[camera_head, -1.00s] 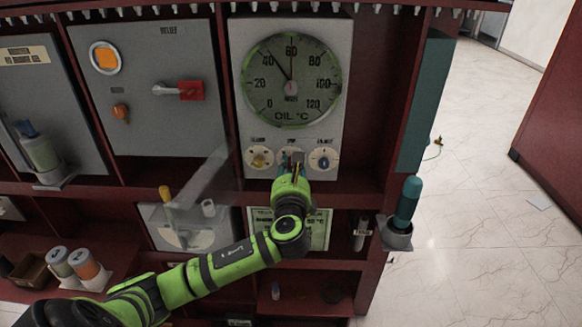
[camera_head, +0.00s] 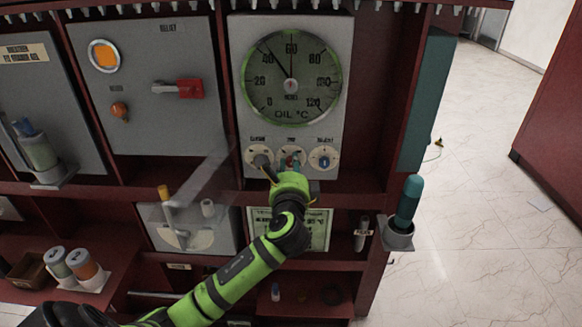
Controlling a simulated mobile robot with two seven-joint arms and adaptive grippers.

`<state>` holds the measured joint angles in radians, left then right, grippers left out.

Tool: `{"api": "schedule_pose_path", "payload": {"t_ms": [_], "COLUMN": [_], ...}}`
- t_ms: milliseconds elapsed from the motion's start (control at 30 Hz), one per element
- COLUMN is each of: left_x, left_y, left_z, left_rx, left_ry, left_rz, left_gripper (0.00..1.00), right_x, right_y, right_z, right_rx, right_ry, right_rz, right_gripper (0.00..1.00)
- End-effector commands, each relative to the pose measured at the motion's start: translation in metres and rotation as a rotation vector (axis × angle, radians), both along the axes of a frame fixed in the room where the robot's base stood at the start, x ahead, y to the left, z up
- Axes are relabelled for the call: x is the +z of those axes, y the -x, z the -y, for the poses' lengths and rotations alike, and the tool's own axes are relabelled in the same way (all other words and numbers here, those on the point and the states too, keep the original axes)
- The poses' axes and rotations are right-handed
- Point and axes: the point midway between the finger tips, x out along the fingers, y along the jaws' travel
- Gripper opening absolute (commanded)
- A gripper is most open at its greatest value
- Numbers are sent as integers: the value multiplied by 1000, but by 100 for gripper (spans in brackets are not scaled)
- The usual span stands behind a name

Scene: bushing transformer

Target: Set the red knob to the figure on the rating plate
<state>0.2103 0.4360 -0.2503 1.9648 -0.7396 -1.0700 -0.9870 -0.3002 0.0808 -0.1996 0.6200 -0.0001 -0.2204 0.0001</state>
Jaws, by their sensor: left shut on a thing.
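The red knob (camera_head: 290,162) is the middle one of three small dials under the round oil gauge (camera_head: 291,105); only a bit of red shows. My left gripper (camera_head: 289,168) reaches up from below and is shut on it, its body hiding the lower part. A dark part of the gripper sticks out across the left dial. The gauge has a dark needle between 40 and 60 and a thin pointer near 60. A pale framed plate (camera_head: 320,230), likely the rating plate, is below, half hidden by my left arm; its figures are too small to read. My right gripper is out of view.
The right dial (camera_head: 323,159) has a blue knob. A teal-handled tool (camera_head: 407,203) stands in a cup on the cabinet's right side. A grey panel with a red handle (camera_head: 188,89) is to the left. Tiled floor lies open at the right.

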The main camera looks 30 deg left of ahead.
Motion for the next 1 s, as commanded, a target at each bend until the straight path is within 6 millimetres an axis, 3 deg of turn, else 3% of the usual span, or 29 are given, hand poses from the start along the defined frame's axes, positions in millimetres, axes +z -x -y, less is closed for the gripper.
{"api": "schedule_pose_path", "payload": {"t_ms": [667,700,733,1000], "left_x": [0,0,0,0], "left_y": [0,0,0,0], "left_z": [0,0,0,0], "left_rx": [-1,-1,-1,0], "left_ry": [50,50,50,50], "left_rz": [31,31,31,31], "left_gripper": [0,37,49,49], "right_x": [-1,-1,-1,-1], "right_y": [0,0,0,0], "right_z": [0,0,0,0], "right_rx": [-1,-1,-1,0], "right_ry": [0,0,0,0], "right_rz": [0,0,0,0], "right_gripper": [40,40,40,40]}}
